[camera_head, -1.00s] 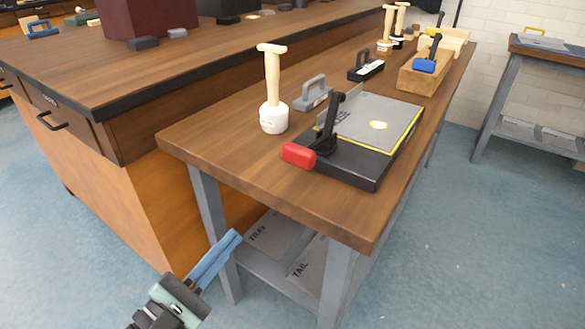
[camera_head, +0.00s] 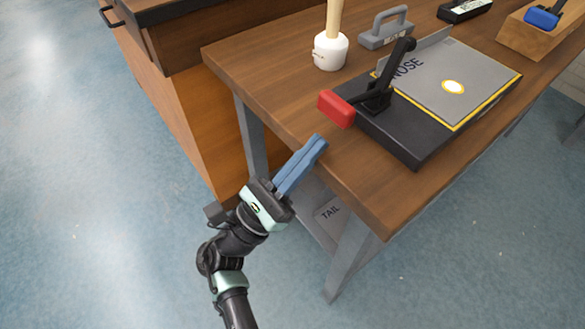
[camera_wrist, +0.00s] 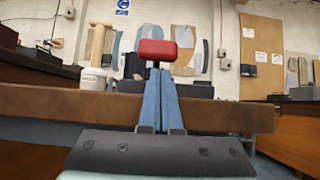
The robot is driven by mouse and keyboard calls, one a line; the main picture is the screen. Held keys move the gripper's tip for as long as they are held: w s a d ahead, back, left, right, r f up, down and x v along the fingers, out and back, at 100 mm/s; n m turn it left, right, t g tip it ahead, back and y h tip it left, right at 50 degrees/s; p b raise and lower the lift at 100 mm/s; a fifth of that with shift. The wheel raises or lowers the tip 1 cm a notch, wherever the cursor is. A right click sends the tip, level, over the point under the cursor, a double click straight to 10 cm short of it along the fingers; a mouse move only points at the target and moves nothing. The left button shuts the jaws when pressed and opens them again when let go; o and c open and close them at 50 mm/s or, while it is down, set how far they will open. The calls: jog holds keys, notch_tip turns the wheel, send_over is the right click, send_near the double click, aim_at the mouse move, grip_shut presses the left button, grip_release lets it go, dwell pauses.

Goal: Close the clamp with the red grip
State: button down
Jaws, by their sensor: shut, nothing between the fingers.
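The clamp (camera_head: 378,98) is black with a red grip (camera_head: 336,108) on its near left end. It is mounted on a black base (camera_head: 412,147) beside a grey plate marked NOSE (camera_head: 435,82). A black arm of the clamp stands up, tilted. My gripper (camera_head: 318,141) has blue fingers, shut and empty, by the table's front edge. It is in front of the red grip and apart from it. In the wrist view the red grip (camera_wrist: 158,50) shows just beyond the blue fingertips (camera_wrist: 160,73), a little above them.
A white-headed mallet (camera_head: 331,52) stands on the wooden table (camera_head: 270,75), left of a grey handled block (camera_head: 386,32). A wooden block with a blue-handled tool (camera_head: 543,18) is at the back right. Bare tabletop lies along the front edge.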

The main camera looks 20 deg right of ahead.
jog(key=shift+x, duration=1.25)
jog(key=shift+r, duration=0.15)
